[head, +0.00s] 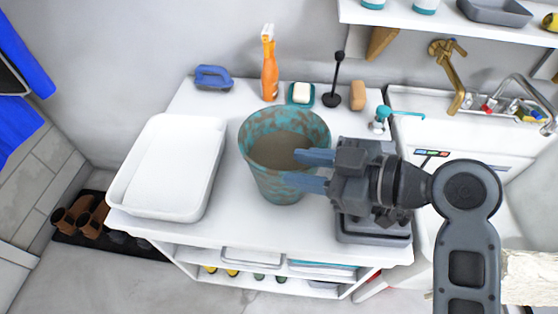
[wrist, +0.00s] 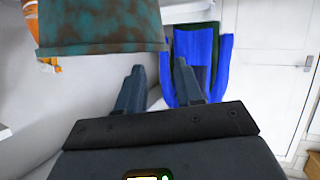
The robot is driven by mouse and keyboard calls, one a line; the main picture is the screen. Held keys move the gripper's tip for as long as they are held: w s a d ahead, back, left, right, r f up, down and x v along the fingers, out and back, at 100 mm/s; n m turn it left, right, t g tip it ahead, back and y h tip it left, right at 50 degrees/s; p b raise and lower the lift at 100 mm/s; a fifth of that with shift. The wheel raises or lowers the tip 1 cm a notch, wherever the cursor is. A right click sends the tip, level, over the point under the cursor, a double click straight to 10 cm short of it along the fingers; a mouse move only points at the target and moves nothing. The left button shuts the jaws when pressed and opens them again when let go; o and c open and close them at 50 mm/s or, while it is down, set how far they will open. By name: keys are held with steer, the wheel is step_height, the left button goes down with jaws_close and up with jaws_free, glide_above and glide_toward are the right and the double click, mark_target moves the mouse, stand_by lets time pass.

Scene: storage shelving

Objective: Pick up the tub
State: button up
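A teal bucket-like tub (head: 262,185) with brown patches stands upright on the white worktop, its mouth open. It also shows in the wrist view (wrist: 100,22), at the top left and upside down. A shallow white basin (head: 118,190), which could also be called a tub, lies on the worktop to its left. My gripper (head: 300,170) points left, with its fingers overlapping the teal tub's right rim in the head view. In the wrist view my gripper (wrist: 159,67) is open with nothing between the fingers; the tub's rim lies beyond the tips. No contact is clear.
An orange spray bottle (head: 270,72), a soap dish (head: 300,98), a black-handled tool (head: 334,90) and a brown block (head: 357,96) stand behind the tub. A blue brush (head: 213,77) is at the back left. A dark grey tray (head: 374,232) lies under my gripper.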

mark_target(252, 162)
steer(key=shift+p+x, duration=0.75)
steer(key=shift+x, duration=3.2)
jaws_close()
